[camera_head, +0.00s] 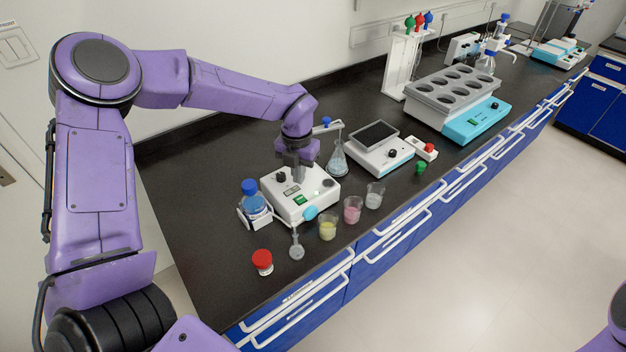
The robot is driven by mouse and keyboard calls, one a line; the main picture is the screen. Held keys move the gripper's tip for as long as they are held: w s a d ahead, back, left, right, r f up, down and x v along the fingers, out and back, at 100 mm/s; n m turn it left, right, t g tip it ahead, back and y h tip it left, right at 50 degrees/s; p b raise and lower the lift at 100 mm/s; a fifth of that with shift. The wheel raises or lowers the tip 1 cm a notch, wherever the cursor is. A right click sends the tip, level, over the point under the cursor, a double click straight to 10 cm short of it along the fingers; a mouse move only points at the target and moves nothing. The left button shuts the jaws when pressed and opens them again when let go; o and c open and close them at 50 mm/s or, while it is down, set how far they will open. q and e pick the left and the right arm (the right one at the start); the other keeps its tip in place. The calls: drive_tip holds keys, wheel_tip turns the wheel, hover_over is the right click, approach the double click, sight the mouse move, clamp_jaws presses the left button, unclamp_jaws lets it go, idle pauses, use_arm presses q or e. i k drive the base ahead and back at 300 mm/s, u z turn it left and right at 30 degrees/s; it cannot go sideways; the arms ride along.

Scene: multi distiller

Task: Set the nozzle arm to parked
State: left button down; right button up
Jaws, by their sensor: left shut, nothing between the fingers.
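A white box-shaped device (311,207) with dark knobs, a green switch and a light-blue knob stands on the dark bench. A grey bar with a blue knob (326,122), which looks like the nozzle arm, shows just right of my left wrist, above a conical flask (338,160). My left gripper (298,178) is shut and empty, pointing down over the top of the white device. Whether its fingertips touch the device I cannot tell. The gripper and wrist hide the device's rear part and the bar's left end. My right gripper is not in view.
A bottle with a blue cap (254,200) stands left of the device. A red-capped jar (262,262), a small flask (296,246) and beakers (352,210) line the front. A white balance (377,150) and blue heating block (470,118) stand right.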

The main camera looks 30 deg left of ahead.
sight(323, 128)
drive_tip(key=k, duration=1)
